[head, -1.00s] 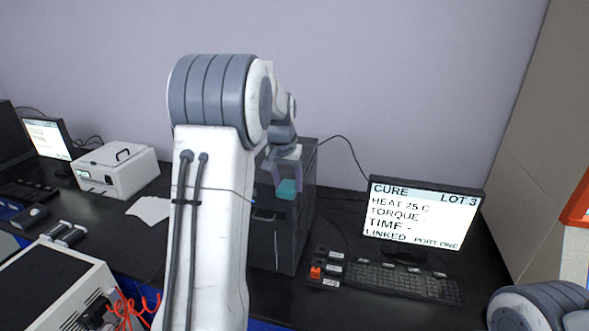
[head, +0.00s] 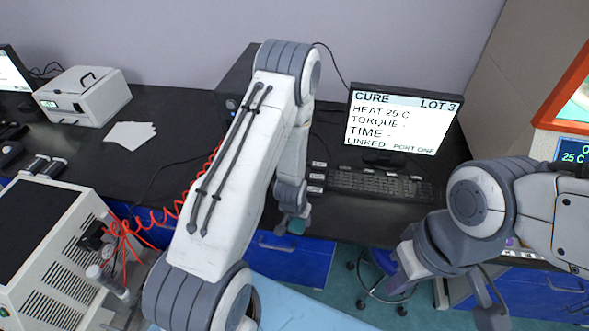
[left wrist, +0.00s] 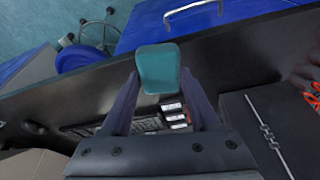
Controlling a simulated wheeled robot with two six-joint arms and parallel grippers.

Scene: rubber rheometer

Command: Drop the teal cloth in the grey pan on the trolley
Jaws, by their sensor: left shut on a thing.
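The teal cloth (head: 296,227) is a small block-like piece held at the tips of my left gripper (head: 294,216), in front of the bench edge in the head view. In the left wrist view the cloth (left wrist: 158,68) sits between the two purple fingers of my left gripper (left wrist: 159,88), which is shut on it. My right gripper (head: 402,272) is at the lower right of the head view, apart from the cloth. Its fingers are partly hidden, so its opening is unclear. I see no grey pan, and cannot tell whether the light-blue surface (head: 300,303) is the trolley.
The black bench (head: 95,165) carries a monitor (head: 404,118), a keyboard (head: 370,186) and a white box instrument (head: 82,95). Blue drawers (head: 290,262) are below it. A white-and-black unit (head: 50,245) with a coiled red cable stands left. A blue stool (head: 385,262) is on the floor.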

